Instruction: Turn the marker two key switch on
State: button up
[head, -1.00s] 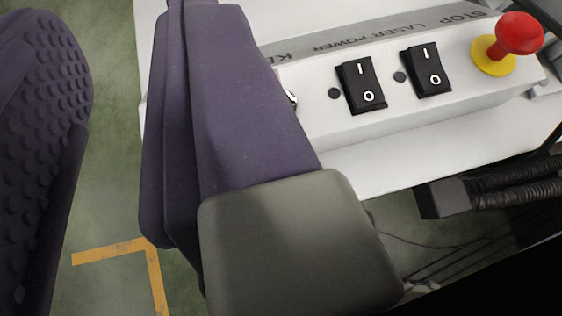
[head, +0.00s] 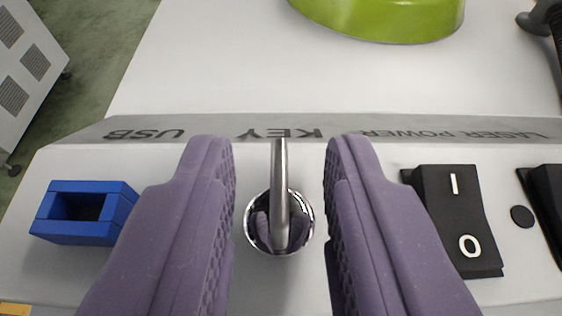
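The key switch (head: 279,205) is in the middle of the head view, below the KEY label. It is a round chrome lock with a thin metal key standing out of it, seen nearly edge-on and upright in the picture. My gripper (head: 279,165) is open, with one purple ridged finger on each side of the key. Clear gaps show between both fingers and the key, so neither touches it. The lower parts of the fingers hide some of the panel.
A blue USB socket (head: 84,212) is left of my gripper. A black rocker switch (head: 459,220) is close on the right, with another (head: 550,195) at the right edge. A green rounded object (head: 385,18) stands on the white top behind. A grey label strip (head: 230,127) crosses the panel.

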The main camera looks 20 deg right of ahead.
grip_shut()
